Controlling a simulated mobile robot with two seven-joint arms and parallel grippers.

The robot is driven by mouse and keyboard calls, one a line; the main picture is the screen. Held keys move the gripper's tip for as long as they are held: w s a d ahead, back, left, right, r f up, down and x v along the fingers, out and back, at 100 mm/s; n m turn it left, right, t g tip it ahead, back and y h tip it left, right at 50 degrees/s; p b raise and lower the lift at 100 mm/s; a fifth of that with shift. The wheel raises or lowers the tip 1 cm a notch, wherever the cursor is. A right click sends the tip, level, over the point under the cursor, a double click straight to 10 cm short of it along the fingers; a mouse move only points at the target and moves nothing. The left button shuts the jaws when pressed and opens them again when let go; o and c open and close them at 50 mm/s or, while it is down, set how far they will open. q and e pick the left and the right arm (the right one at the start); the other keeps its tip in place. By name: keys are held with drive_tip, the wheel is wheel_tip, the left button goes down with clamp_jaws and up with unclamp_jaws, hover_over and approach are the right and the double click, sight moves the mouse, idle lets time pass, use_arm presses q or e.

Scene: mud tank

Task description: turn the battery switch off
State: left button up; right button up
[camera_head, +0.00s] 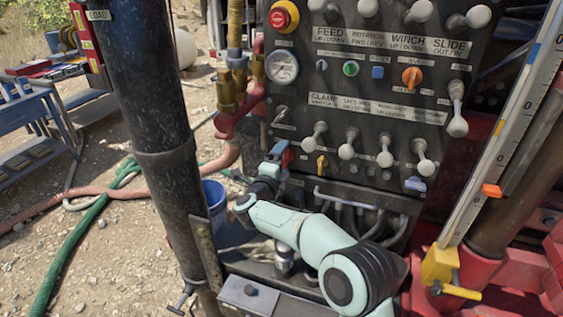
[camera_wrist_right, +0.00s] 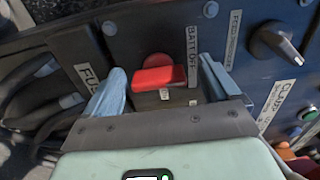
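The battery switch (camera_wrist_right: 162,77) is a red handle in the right wrist view, on a dark panel beside a "BATT OFF" label (camera_wrist_right: 193,56). A small "ON" label is partly visible below it. My right gripper (camera_wrist_right: 163,90) has its two blue fingers apart, one on either side of the red handle, with visible gaps. In the head view my right gripper (camera_head: 279,152) is at the left side of the control panel, with a bit of red showing next to its fingers. Whether the fingertips touch the panel is unclear. My left gripper is not in view.
The control panel (camera_head: 350,100) carries several levers, knobs and a gauge (camera_head: 282,67). A thick black post (camera_head: 150,120) stands left of my arm. Hoses and a blue bucket (camera_head: 215,200) are behind it. A yellow-ended measuring rail (camera_head: 490,160) stands at right.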

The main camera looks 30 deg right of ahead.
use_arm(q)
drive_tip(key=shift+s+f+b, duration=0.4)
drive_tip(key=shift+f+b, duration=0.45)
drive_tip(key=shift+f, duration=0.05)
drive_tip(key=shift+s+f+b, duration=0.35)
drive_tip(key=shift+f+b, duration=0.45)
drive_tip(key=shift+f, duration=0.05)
use_arm(e)
drive_tip(key=v, duration=1.3)
drive_tip(key=shift+s+a, duration=0.1)
drive_tip(key=shift+a, duration=0.1)
